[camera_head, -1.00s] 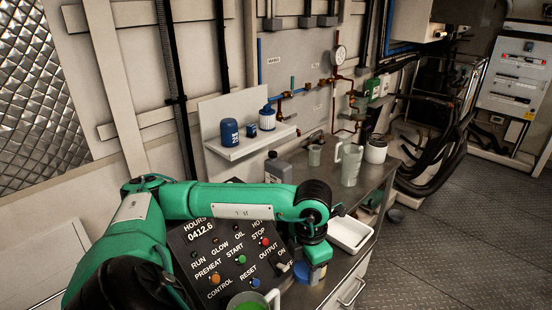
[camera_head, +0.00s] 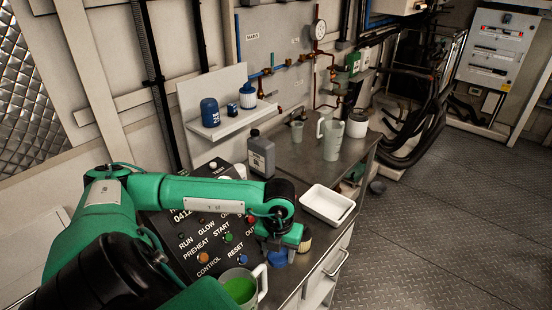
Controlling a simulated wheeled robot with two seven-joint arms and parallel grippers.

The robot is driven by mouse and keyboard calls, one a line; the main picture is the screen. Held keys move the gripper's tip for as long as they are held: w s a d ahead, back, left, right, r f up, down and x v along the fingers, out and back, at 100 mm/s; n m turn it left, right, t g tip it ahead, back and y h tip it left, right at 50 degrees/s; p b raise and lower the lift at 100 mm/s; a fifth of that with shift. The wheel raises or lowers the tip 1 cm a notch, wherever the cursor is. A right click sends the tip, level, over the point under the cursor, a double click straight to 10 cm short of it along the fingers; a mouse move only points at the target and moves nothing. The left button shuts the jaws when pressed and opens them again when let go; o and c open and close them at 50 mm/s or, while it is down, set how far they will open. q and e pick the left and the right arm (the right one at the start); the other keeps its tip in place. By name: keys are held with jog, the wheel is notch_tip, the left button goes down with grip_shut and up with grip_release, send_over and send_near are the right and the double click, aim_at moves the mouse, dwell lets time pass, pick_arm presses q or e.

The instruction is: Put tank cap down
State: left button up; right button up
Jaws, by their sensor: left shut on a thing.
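My left gripper (camera_head: 284,246) is at the front end of the bench, at the right edge of the black control panel. It is shut on a blue round piece, the tank cap (camera_head: 277,258), which shows just below the jaws. The fingers and wrist hide part of the cap, and I cannot tell whether it touches a surface. A pale ribbed cylinder (camera_head: 306,241) stands close to the right of the gripper, partly hidden. My right gripper is not in view.
A white tray (camera_head: 327,214) lies on the metal bench (camera_head: 318,174) behind the gripper. A grey bottle (camera_head: 261,156), a tall jug (camera_head: 330,141) and a white tub (camera_head: 357,125) stand farther back.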

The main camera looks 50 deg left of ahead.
pick_arm(q)
jog(key=p, duration=0.2)
send_over(278, 283)
notch_tip(278, 283, down, 9)
jog(key=shift+d, duration=0.1)
notch_tip(278, 283, down, 3)
jog(key=shift+f+p, duration=0.2)
jog(key=shift+p, duration=0.35)
jog(key=shift+f, duration=0.1)
jog(key=shift+f, duration=0.15)
jog(key=o, duration=0.9)
jog(key=shift+o, duration=0.2)
jog(key=shift+r, duration=0.2)
